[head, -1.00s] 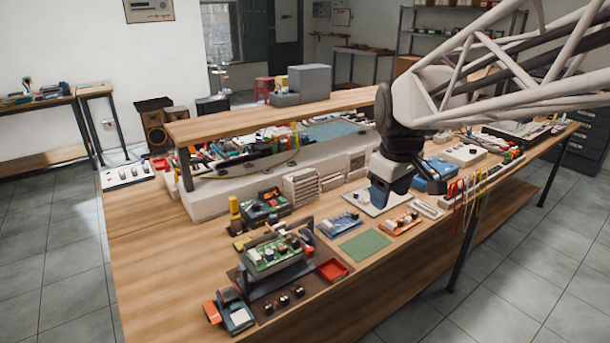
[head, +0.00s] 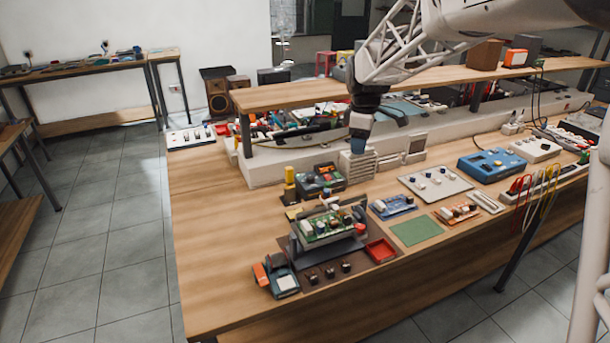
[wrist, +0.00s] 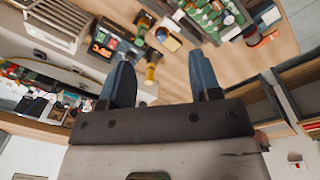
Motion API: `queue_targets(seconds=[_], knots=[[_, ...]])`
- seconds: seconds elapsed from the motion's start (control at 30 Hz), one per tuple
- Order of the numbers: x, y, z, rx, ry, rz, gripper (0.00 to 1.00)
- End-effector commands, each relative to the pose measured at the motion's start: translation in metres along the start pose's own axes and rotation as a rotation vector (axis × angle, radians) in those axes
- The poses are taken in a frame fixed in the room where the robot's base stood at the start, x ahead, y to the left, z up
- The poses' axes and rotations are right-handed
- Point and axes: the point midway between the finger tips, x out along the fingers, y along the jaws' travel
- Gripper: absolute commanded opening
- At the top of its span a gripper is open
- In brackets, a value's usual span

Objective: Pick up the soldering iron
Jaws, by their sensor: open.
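A yellow upright handle (head: 290,176), which looks like the soldering iron in its stand, is on the bench beside a dark station with a red display (head: 320,181). In the wrist view the yellow handle (wrist: 150,74) shows between the two blue fingers, and the station (wrist: 101,44) is left of it. My gripper (head: 358,146) is in the air, up and to the right of the handle, near the white slotted block. In the wrist view my gripper (wrist: 163,84) is open, with nothing held between its fingers. The iron's tip is not visible.
A green circuit board in a holder (head: 328,226), a red tray (head: 380,251) and a green mat (head: 415,230) lie in front. A raised wooden shelf (head: 290,95) runs behind. A white slotted block (head: 357,164) stands below my gripper. The bench's left part (head: 215,225) is bare.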

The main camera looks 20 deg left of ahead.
Motion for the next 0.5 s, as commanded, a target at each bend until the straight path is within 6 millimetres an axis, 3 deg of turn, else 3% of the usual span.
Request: queue_targets(seconds=[0.5], knots=[[0.079,0.062,-0.138,-0.42,-0.002,-0.044,0.57]])
